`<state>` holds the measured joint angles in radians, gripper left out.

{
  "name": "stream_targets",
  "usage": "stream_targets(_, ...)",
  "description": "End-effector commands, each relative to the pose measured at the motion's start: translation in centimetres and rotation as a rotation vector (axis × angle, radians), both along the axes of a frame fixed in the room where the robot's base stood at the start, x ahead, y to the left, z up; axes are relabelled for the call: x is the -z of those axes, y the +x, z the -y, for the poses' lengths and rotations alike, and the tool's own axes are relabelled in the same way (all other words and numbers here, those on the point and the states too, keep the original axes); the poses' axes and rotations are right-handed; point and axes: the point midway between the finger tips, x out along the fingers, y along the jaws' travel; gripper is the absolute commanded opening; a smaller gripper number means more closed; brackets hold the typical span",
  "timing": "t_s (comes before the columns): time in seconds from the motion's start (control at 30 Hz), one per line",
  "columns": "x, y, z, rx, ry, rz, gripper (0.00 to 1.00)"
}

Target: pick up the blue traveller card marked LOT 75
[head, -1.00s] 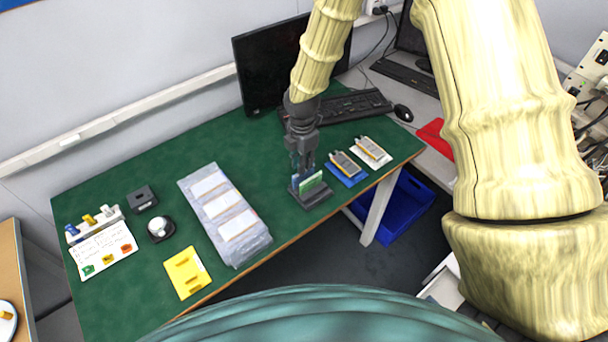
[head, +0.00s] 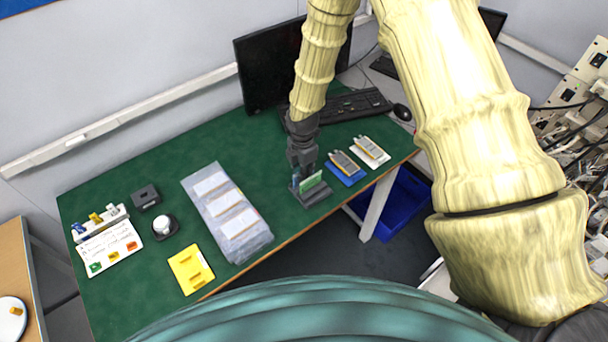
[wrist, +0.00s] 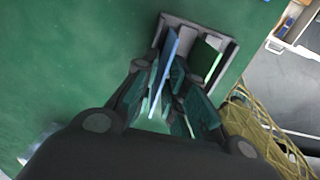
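The blue card (wrist: 165,70) stands on edge in a dark grey slotted holder (head: 318,196) at the table's front edge, right of the middle. The holder also shows in the wrist view (wrist: 228,42). A green card (wrist: 213,62) stands in the same holder, to the right of the blue one. My gripper (head: 302,174) is down at the holder. In the wrist view its fingers (wrist: 168,80) are apart, with the blue card's upper edge between them; I cannot tell whether either finger touches it. The lot marking cannot be read.
Right of the holder lie a blue pad (head: 348,178) and a white pad (head: 384,158), each bearing a grey device. A keyboard (head: 358,106) and monitor (head: 268,70) stand behind. A clear-covered tray (head: 250,246) and yellow plate (head: 190,269) lie left.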

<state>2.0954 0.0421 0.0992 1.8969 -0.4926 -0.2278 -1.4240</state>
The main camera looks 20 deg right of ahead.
Motion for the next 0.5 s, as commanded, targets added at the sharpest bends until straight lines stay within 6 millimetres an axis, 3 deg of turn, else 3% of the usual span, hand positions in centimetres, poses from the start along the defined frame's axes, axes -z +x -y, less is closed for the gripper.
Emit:
stream_targets(0.07,-0.01,0.0,0.0,0.0,0.0,0.0,0.13)
stream_targets(0.13,-0.01,0.0,0.0,0.0,0.0,0.0,0.01)
stream_targets(0.5,-0.04,0.0,0.0,0.0,0.0,0.0,0.0)
